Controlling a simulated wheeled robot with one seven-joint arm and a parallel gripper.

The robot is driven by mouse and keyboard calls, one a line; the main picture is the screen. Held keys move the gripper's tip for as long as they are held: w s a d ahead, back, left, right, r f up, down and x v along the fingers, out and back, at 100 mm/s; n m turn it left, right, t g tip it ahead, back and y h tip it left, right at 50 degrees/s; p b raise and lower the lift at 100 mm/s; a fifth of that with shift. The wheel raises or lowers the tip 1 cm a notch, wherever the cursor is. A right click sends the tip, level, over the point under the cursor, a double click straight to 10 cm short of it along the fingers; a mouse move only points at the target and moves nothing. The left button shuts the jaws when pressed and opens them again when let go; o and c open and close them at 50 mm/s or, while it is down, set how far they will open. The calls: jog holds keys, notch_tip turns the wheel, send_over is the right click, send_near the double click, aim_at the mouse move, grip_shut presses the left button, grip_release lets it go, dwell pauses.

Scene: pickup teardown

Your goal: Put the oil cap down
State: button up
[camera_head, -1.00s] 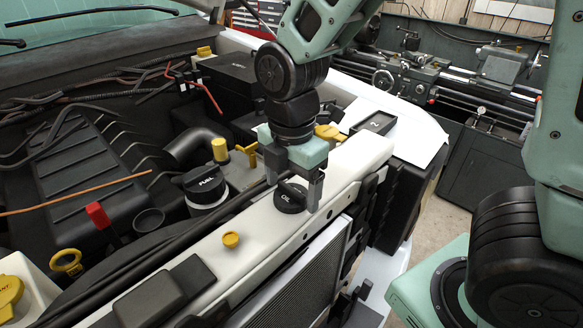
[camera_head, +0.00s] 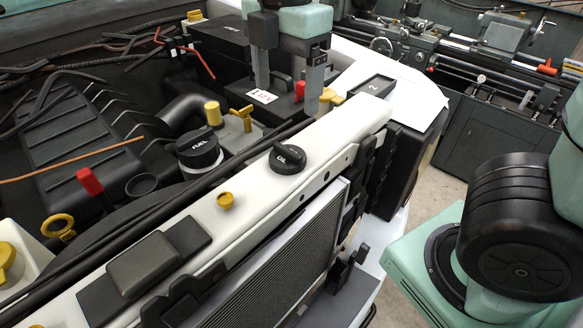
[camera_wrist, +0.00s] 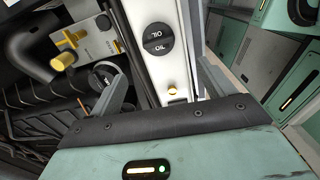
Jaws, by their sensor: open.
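The black oil cap (camera_head: 287,158), marked OIL, lies on the white front panel (camera_head: 250,190) of the engine bay. It also shows in the wrist view (camera_wrist: 158,40), between my fingers but farther off. My gripper (camera_head: 287,98) is open and empty, raised above and behind the cap in the head view, apart from it. Its two grey fingers point down.
The black fuel cap (camera_head: 198,148) stands left of the panel. A yellow cap (camera_head: 225,200) sits on the panel near the oil cap. A black tray (camera_head: 372,88) lies on white sheet at the right. Yellow fittings (camera_head: 213,113) and a red-tipped part (camera_head: 90,181) stand in the bay.

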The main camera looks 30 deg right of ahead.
jog(key=s+a+f+m, duration=0.6)
jog(key=s+f+m, duration=0.5)
jog(key=s+m, duration=0.2)
jog(key=shift+f+y, duration=0.25)
jog(key=shift+y, duration=0.05)
